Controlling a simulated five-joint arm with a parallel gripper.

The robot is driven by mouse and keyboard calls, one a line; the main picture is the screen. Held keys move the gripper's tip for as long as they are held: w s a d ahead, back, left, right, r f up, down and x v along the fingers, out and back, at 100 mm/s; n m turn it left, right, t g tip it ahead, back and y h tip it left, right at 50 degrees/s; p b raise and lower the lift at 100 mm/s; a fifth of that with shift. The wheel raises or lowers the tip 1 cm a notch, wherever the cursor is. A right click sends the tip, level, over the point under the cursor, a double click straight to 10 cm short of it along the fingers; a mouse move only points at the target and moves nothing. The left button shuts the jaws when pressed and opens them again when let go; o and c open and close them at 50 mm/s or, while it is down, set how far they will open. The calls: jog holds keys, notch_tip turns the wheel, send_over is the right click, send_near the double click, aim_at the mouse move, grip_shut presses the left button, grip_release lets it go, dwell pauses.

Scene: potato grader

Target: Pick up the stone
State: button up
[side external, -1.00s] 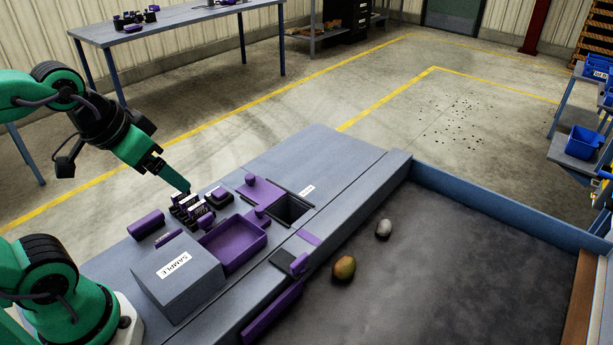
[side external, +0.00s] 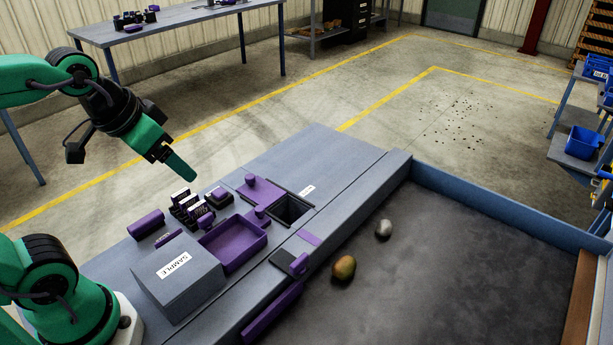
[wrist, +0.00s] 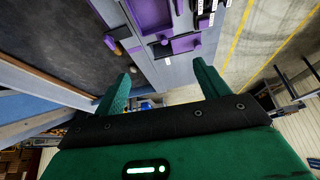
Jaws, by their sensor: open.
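The stone (side external: 383,228) is a small grey lump on the dark grey bed on the right in the side external view. A brown-green potato (side external: 344,267) lies on the same bed, nearer the camera and apart from the stone. My gripper (side external: 184,171) is in the air above the far left of the bench, well left of the stone. In the wrist view my gripper (wrist: 162,85) shows two green fingers spread wide with nothing between them.
A blue wall (side external: 500,212) edges the bed at the back. The bed around the stone is clear.

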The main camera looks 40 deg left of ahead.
jog(key=w+d+r+m, duration=0.1)
jog(key=w+d+m, duration=0.1)
jog(key=w, duration=0.5)
jog(key=w+d+r+m, duration=0.1)
jog(key=w+d+r, duration=0.1)
jog(key=w, duration=0.5)
jog(key=m+g, duration=0.3)
jog(key=m, duration=0.6)
send_over(384, 224)
jog(key=s, duration=0.1)
jog(key=shift+h, duration=0.4)
jog(key=s+x, duration=0.2)
jog(key=x, duration=0.7)
jog(key=s+a+f+x, duration=0.1)
jog(key=s+x, duration=0.1)
jog(key=x, duration=0.7)
jog(key=s+a+x, duration=0.1)
jog(key=s+x, duration=0.1)
jog(key=x, duration=0.7)
jog(key=shift+a+f, duration=0.15)
jog(key=shift+f, duration=0.4)
jog(key=shift+x, duration=1.25)
jog(key=shift+f, duration=0.15)
jog(key=shift+x, duration=2.45)
jog(key=shift+c, duration=0.4)
